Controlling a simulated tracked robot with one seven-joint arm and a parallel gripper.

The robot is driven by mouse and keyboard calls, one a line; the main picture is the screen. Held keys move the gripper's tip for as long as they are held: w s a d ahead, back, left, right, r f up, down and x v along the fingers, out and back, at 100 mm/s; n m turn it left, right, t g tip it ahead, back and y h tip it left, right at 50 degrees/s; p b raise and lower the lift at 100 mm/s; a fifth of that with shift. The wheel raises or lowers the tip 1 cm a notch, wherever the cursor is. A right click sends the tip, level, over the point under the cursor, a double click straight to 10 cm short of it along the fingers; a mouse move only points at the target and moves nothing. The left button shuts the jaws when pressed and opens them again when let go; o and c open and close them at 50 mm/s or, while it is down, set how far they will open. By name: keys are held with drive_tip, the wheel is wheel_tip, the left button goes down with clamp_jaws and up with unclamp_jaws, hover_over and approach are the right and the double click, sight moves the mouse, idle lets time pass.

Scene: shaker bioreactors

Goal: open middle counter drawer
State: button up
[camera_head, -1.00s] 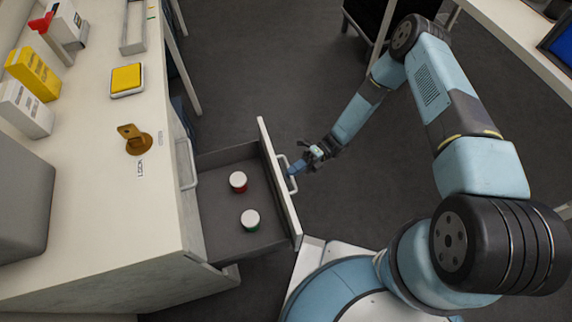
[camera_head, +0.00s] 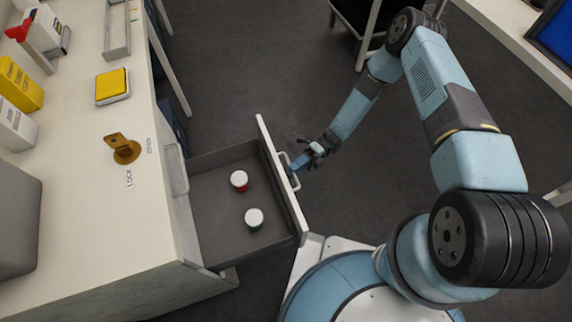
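The drawer (camera_head: 214,208) is pulled out of the white counter (camera_head: 80,230), and its dark inside shows. It holds a white-capped container with a red base (camera_head: 239,180) and a white-capped container with a green base (camera_head: 254,218). The drawer's white front panel (camera_head: 284,188) has a light handle (camera_head: 291,172) on its outer face.
Another handle (camera_head: 178,170) shows on the counter front above the drawer. Dark floor (camera_head: 250,60) lies clear behind. A black chair (camera_head: 362,25) stands at the back.

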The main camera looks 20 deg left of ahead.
drive_tip(key=shift+o, duration=0.2)
drive_tip(key=shift+r, duration=0.1)
drive_tip(key=v, duration=1.4)
drive_tip(key=shift+f, duration=0.2)
drive_tip(key=shift+a, duration=0.1)
